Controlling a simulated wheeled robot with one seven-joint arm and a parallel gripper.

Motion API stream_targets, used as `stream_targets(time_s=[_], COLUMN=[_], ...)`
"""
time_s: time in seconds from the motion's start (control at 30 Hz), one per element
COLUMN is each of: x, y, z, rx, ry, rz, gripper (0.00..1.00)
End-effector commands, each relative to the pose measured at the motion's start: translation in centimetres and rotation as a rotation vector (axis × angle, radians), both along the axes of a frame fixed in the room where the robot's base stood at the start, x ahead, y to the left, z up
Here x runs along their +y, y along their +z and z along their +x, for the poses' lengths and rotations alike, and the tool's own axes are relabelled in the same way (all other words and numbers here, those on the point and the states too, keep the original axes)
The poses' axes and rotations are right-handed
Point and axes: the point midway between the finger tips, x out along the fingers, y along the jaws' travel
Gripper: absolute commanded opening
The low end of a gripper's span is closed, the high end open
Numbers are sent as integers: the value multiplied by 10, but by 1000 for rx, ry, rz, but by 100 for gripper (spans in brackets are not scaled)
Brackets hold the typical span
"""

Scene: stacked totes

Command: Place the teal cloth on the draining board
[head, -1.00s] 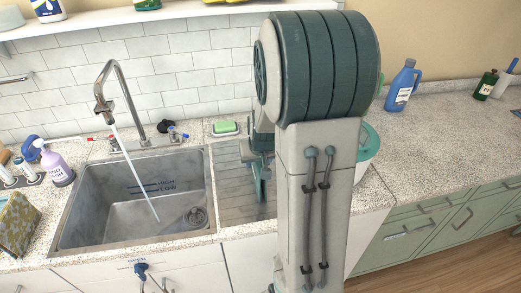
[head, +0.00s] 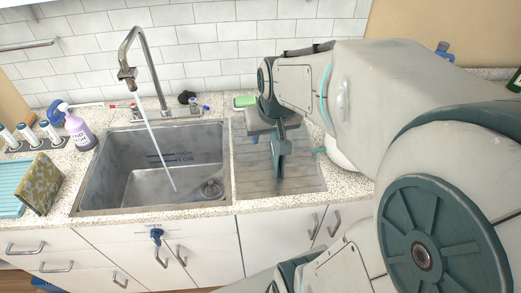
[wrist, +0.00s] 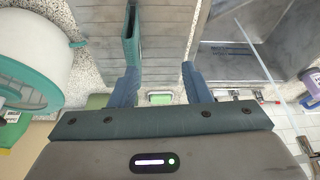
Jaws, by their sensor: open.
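The teal cloth (wrist: 131,35) seems to be the upright, narrow folded teal piece on the grey ribbed draining board (wrist: 90,30) in the wrist view. In the head view the cloth (head: 278,162) shows below my gripper (head: 274,130), partly mixed with its outline. The draining board (head: 305,180) lies right of the sink. My gripper (wrist: 160,84) is open, with nothing between its two fingers. The cloth is just beyond the left finger in the wrist view; I cannot tell if they touch.
The sink (head: 110,175) has running water from the tap (head: 130,75). A green sponge (head: 244,102) lies behind the board. A white and teal tub (wrist: 35,60) stands beside the board.

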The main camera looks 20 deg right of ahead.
Motion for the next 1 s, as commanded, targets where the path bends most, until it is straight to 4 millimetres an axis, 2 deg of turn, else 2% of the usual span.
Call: stream_targets(time_s=[0.03,0.1,0.2,0.3,0.4,1.0], x=[15,31,48,57,61,62], y=[6,10,13,13,13,12], z=[-16,-38,-64,-83,-93,-95], rx=[-1,9,23,33,40,42], ry=[34,73,119,150,164,167], rz=[0,-1,-6,-9,-13,-12], gripper=[43,43,43,43,43,43])
